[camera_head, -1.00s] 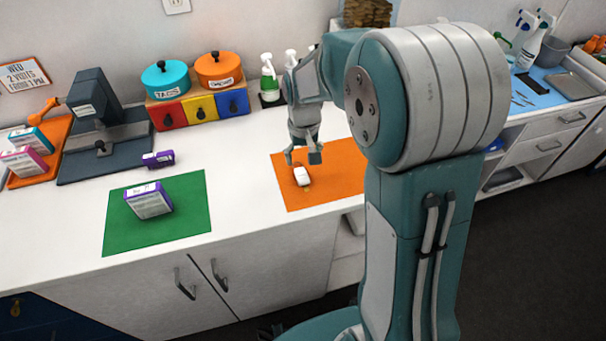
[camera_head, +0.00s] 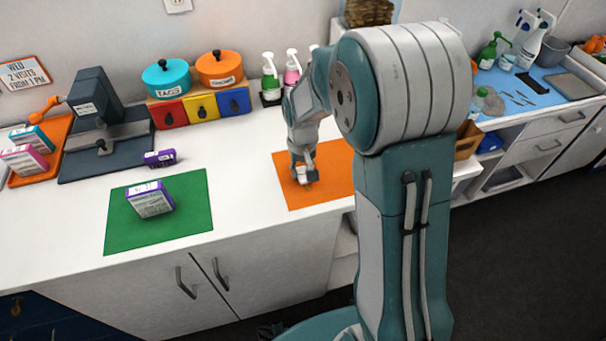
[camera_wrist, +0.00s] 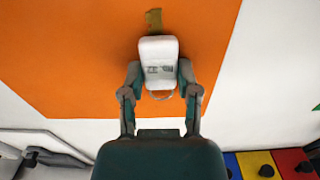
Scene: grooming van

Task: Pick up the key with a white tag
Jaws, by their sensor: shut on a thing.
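The key with a white tag lies at the orange mat (camera_head: 330,180). In the wrist view its white tag (camera_wrist: 159,60) sits between my two fingers, with a metal ring on the near side and the brass key (camera_wrist: 153,20) sticking out at the far side. My gripper (camera_wrist: 160,85) is shut on the tag, with a finger against each side. In the head view my gripper (camera_head: 303,178) is low over the orange mat and largely covers the tag. I cannot tell whether the tag touches the mat.
A green mat (camera_head: 190,218) holds a purple-and-white box (camera_head: 150,199). Behind these stand a dark press (camera_head: 98,120), a drawer unit (camera_head: 200,107) with two pots, and pump bottles (camera_head: 270,78). White counter is free between the mats.

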